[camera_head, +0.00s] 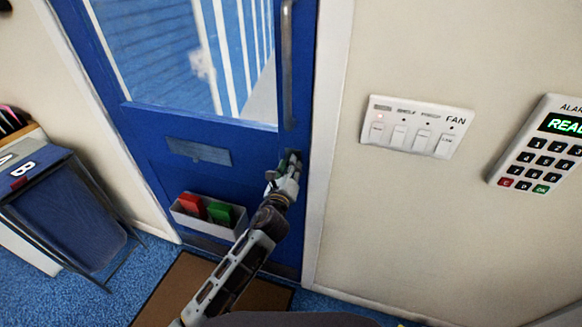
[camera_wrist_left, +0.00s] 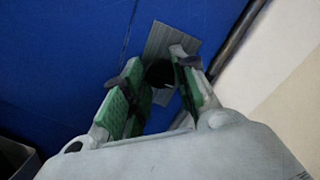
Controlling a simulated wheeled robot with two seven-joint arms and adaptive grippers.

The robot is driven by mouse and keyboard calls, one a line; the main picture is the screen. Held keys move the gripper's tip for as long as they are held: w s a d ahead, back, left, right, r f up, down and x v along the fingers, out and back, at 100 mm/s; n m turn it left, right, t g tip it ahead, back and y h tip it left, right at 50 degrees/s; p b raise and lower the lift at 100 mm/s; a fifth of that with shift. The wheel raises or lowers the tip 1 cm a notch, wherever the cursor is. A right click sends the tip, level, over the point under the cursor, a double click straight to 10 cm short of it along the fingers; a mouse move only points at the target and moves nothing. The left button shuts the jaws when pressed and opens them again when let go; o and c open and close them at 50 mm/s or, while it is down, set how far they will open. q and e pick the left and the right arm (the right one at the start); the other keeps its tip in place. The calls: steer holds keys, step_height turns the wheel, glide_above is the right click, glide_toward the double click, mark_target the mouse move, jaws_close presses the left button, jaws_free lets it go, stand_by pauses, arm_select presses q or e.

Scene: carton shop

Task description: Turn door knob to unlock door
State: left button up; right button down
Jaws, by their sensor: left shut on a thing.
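The blue door (camera_head: 222,151) is closed in its white frame in the head view. My left gripper (camera_head: 286,168) is at the door's right edge, below the long vertical handle. In the left wrist view, the green-padded fingers of the left gripper (camera_wrist_left: 158,88) are on either side of a dark round door knob (camera_wrist_left: 160,74), shut on it. A grey plate (camera_wrist_left: 172,40) lies on the door behind the knob. In the head view my gripper mostly hides the knob. My right gripper is in neither view.
A vertical metal handle (camera_head: 287,62) runs up the door's right side. A holder (camera_head: 208,217) with red and green items is low on the door. A fan switch panel (camera_head: 417,127) and alarm keypad (camera_head: 543,150) are on the right wall.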

arm_select(q)
steer(key=n+p, duration=0.3)
steer(key=n, duration=0.5)
steer(key=n+g+h+p, duration=0.1)
steer(key=n+p, duration=0.2)
steer(key=n, duration=0.5)
steer(key=shift+r, duration=0.2)
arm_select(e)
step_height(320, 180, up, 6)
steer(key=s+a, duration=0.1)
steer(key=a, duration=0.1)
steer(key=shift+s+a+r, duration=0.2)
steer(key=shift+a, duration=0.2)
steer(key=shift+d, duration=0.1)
